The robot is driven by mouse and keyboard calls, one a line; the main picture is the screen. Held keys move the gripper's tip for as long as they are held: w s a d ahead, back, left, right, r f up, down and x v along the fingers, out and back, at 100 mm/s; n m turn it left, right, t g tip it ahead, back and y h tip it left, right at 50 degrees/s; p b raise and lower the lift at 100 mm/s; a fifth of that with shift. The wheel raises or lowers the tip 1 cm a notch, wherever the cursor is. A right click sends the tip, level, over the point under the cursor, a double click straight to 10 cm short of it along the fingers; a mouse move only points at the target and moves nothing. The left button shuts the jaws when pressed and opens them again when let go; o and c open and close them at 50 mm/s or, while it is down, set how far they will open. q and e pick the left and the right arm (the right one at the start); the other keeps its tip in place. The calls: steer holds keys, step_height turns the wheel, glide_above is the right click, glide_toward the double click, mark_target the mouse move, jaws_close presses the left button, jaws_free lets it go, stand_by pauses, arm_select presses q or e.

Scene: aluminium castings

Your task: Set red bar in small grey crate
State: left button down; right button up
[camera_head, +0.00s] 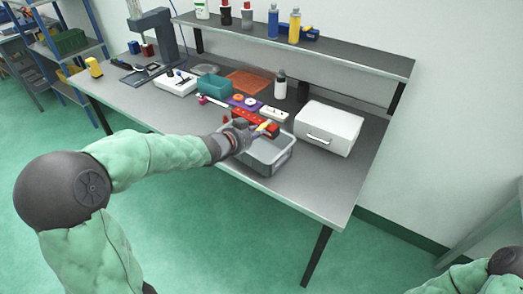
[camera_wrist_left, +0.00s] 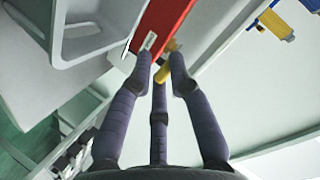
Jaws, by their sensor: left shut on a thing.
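The red bar (camera_head: 270,131) is long, with a pale label near one end in the left wrist view (camera_wrist_left: 167,18). My left gripper (camera_head: 251,131) is shut on it, and the fingers (camera_wrist_left: 160,62) close around the bar's near part. The gripper partly hides the bar in the head view. The small grey crate (camera_head: 268,168) is open-topped and stands near the table's front edge. The bar and gripper are over its back left part; I cannot tell whether the bar touches it. The crate's wall also shows in the left wrist view (camera_wrist_left: 80,48). My right gripper is out of view.
A white case (camera_head: 328,128) stands right of the crate. A raised shelf (camera_head: 350,58) runs along the back. The tabletop's front right (camera_head: 325,190) is clear.

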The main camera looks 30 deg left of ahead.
mark_target(267, 134)
arm_select(q)
steer(key=w+f+b, duration=0.1)
steer(key=w+d+f, duration=0.1)
steer(key=shift+f+b, duration=0.35)
steer(key=shift+f, duration=0.05)
step_height(267, 134, down, 3)
steer(key=shift+w+r+b, duration=0.1)
steer(key=shift+w+b, duration=0.05)
steer(key=shift+b, duration=0.6)
